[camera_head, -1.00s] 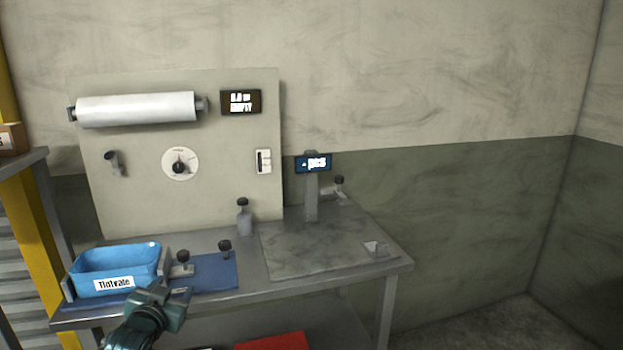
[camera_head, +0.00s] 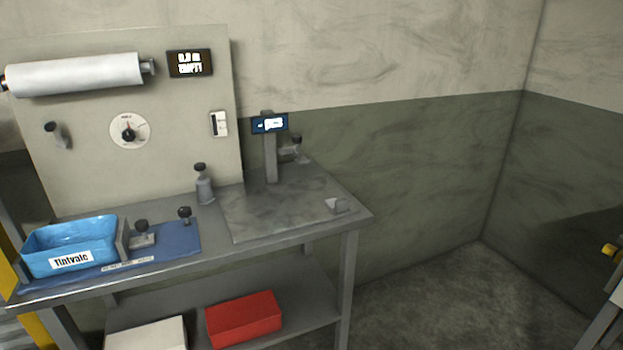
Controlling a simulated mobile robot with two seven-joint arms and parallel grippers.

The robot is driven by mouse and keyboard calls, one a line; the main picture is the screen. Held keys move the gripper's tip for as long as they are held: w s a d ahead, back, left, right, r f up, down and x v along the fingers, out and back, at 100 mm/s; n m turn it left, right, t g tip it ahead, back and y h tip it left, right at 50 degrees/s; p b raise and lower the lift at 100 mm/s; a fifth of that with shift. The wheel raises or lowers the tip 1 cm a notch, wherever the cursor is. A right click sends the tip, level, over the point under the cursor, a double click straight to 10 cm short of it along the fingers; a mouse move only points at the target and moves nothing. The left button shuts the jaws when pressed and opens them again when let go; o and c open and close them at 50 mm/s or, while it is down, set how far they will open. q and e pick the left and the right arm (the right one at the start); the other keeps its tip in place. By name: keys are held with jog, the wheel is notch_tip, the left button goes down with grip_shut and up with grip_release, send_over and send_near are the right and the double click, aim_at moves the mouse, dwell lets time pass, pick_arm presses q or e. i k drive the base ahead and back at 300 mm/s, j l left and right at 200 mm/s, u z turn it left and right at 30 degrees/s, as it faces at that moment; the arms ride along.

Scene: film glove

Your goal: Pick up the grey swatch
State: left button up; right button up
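I cannot make out a grey swatch for certain. A small light grey piece (camera_head: 336,205) sits near the right front corner of a dark grey flat plate (camera_head: 270,218) on the bench; it is too small to tell what it is. A blue tray (camera_head: 50,240) labelled "Tintvale" stands at the left end of the bench, and no grey swatch shows in it. Neither of my grippers is in view.
The metal bench (camera_head: 215,240) stands against the wall. A blue mat (camera_head: 180,238) with small knobbed clamps lies beside the tray. A white roll (camera_head: 75,74) hangs on the upright panel. A red box (camera_head: 243,318) sits on the lower shelf. Open floor lies at right.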

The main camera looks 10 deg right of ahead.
aim_at(337, 206)
jog(key=u, duration=0.3)
jog(key=i+l+u, duration=0.1)
jog(key=l+u, duration=0.25)
jog(key=i+l+u, duration=0.1)
jog(key=u, duration=0.25)
jog(key=l+u, duration=0.3)
